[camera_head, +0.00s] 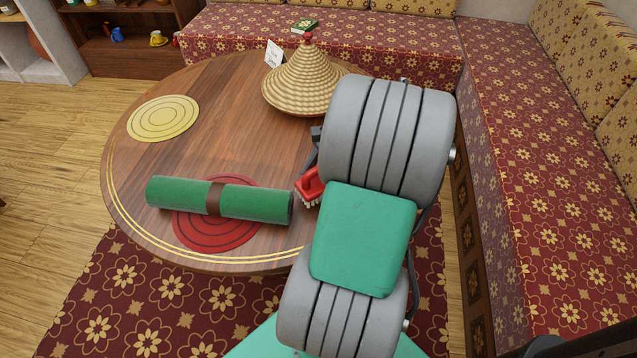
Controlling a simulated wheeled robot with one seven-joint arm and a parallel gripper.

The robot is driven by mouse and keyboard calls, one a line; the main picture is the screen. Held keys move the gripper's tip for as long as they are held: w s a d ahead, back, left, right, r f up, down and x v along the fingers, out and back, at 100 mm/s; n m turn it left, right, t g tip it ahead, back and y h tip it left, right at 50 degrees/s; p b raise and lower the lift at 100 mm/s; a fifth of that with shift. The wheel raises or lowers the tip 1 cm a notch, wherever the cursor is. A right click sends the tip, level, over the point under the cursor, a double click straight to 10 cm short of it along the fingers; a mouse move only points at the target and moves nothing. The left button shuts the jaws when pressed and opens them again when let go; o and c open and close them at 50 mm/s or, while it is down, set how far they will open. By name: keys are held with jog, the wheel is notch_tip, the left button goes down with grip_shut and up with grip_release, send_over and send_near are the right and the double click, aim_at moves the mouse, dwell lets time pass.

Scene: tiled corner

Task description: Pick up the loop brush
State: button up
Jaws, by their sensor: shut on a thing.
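The loop brush (309,187) is red with pale bristles on its underside. It shows just left of my arm, over the right part of the round wooden table, close to the right end of the green roll. My gripper (315,160) is mostly hidden behind my arm; only a dark part of it shows above the brush. It is shut on the brush. I cannot tell whether the bristles touch the table.
A green roll (250,202) with a brown band lies on a red round mat (205,240). A yellow mat (163,118), a woven cone lid (305,85) and a white card (273,54) are on the table (215,100). Patterned benches (540,180) bound the right and back.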

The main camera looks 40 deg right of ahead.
jog(key=s+a+r+p, duration=0.4)
jog(key=s+a+r, duration=0.3)
jog(key=s+r, duration=0.3)
jog(key=shift+s+a, duration=0.15)
jog(key=shift+s, duration=0.85)
